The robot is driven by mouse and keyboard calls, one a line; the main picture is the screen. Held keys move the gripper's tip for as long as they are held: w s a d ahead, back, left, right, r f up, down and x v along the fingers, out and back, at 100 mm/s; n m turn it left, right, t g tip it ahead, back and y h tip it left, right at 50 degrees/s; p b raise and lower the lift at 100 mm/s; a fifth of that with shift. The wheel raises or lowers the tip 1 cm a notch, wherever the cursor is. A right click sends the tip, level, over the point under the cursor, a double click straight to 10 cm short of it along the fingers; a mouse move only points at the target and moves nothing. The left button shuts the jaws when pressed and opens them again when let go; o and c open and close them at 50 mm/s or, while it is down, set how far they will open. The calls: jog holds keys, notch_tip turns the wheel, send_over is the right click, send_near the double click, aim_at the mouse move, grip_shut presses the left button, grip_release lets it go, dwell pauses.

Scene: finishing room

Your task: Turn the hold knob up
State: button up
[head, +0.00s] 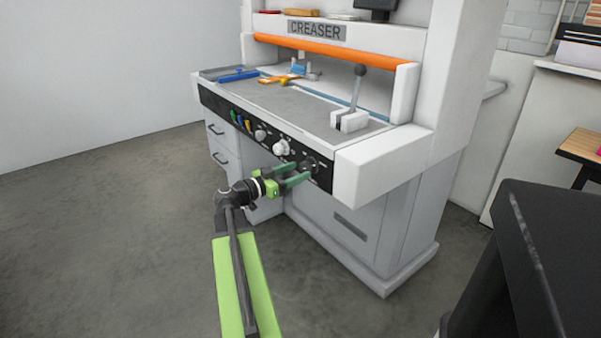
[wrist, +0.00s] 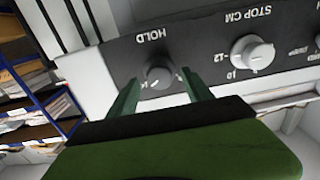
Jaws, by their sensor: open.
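The hold knob (wrist: 159,75) is a small dark grey dial under the label HOLD, which appears upside down in the wrist view. It sits on the black control panel (wrist: 205,45) of the white creaser. My gripper (wrist: 160,92) is open, with one green finger on each side of the knob. I cannot tell whether the fingers touch it. In the head view my gripper (head: 299,172) reaches the right end of the panel, and its fingers partly cover the knob there.
A white stop knob (wrist: 252,53) is beside the hold knob. More knobs and coloured buttons (head: 240,120) line the panel. A lever (head: 356,88) stands on the creaser's bed. A black piece of furniture (head: 545,260) is at the lower right. Open floor lies to the left.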

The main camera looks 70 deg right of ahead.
aim_at(311, 165)
jog(key=shift+x, duration=1.2)
jog(key=shift+c, duration=0.3)
